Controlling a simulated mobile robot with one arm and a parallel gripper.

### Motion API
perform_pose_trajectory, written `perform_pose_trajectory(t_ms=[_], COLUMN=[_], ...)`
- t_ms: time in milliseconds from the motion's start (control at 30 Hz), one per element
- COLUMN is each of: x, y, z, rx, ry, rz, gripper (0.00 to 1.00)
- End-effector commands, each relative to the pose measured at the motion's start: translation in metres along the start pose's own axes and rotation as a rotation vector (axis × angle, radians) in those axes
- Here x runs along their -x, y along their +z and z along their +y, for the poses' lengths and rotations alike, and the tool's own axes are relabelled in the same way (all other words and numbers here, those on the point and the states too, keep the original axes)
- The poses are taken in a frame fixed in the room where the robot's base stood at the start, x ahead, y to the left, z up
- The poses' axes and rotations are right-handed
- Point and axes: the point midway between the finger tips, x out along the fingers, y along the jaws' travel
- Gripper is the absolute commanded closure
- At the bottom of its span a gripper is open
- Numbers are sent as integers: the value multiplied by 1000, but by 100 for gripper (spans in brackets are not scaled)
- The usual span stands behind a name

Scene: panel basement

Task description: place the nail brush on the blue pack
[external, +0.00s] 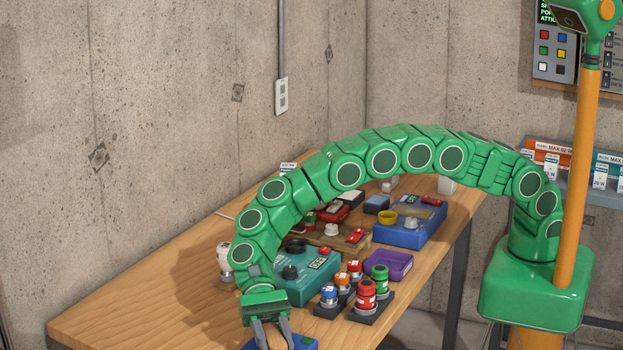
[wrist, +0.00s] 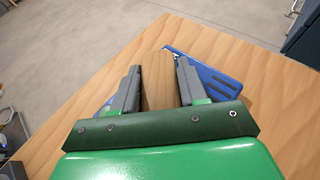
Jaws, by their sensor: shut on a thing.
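My gripper (external: 272,334) is low at the near end of the wooden table, pointing down. In the wrist view its two fingers (wrist: 157,78) are shut on the sides of a wood-coloured piece, which looks like the nail brush (wrist: 158,88). Its colour is close to the table's, so its outline is hard to tell. The blue pack (wrist: 206,78) lies flat under the gripper and shows on both sides of the fingers. It also shows at the bottom edge of the external view (external: 302,343). Whether the brush touches the pack is hidden.
Behind the gripper stand a teal box (external: 312,283), a dark rack with several coloured-capped bottles (external: 366,296), a purple tray (external: 388,264) and a blue box (external: 408,236). The wooden table (external: 150,305) is clear at the left.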

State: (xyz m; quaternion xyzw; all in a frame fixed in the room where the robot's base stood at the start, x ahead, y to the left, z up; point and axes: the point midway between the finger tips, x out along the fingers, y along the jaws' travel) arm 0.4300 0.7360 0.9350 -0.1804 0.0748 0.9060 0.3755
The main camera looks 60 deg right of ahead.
Motion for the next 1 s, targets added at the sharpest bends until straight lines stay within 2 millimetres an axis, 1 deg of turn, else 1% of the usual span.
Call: perform_pose_trajectory(t_ms=[33, 67, 200, 233, 567, 633, 767, 1000], x=[-1, -1, -1, -1, 0, 6, 23, 68], y=[-1, -2, -1, -1, 1, 2, 2, 2], z=[0, 0, 0, 0, 0, 0, -1, -1], rx=[-1, -1, 0, 0, 1, 0, 1, 1], ry=[0, 0, 0, 0, 0, -1, -2, -4], rz=[0, 0, 0, 0, 0, -1, -2, 0], gripper=[88, 57, 35, 33, 33, 33, 33, 33])
